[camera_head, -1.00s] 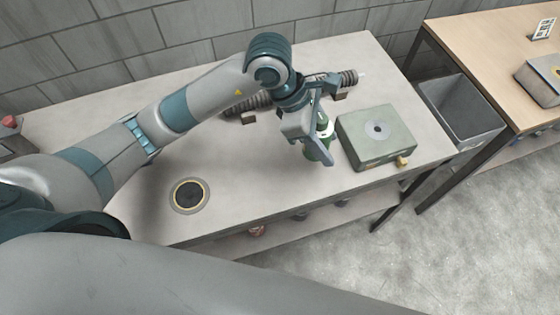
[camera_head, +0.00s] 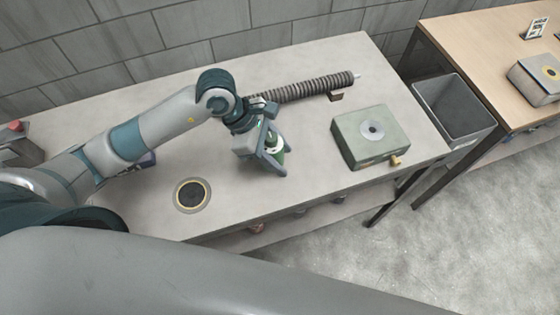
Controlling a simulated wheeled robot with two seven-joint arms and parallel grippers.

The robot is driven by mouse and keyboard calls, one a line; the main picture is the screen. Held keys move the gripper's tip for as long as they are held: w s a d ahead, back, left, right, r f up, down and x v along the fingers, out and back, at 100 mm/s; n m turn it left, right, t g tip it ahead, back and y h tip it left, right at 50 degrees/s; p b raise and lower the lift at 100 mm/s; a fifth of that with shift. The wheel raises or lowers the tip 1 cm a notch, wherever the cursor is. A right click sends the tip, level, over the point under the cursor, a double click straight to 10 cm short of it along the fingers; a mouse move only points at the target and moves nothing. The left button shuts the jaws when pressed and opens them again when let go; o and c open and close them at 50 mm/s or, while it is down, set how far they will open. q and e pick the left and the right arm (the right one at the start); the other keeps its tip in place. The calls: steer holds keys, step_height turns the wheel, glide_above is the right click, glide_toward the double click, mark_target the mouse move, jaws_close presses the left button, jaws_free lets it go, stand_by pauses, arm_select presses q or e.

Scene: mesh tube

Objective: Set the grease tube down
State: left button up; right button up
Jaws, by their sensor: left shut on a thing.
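The grease tube (camera_head: 277,157) is green with a pale upper part. It is upright between the fingers of my left gripper (camera_head: 272,160), which is shut on it. The gripper is over the middle of the grey table (camera_head: 330,185), and I cannot tell whether the tube's base touches the tabletop. The fingers hide part of the tube. My right gripper is not in view.
A round black pad with a yellow ring (camera_head: 192,195) lies left of the gripper. A green-grey box with a brass fitting (camera_head: 371,137) stands to the right. A ribbed hose (camera_head: 315,88) lies behind. A grey bin (camera_head: 455,108) stands between this table and a wooden one (camera_head: 480,50).

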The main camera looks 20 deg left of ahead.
arm_select(q)
steer(key=shift+f+p, duration=0.75)
steer(key=shift+f, duration=1.25)
steer(key=shift+f, duration=0.1)
steer(key=o, duration=1.1)
steer(key=shift+o, duration=0.2)
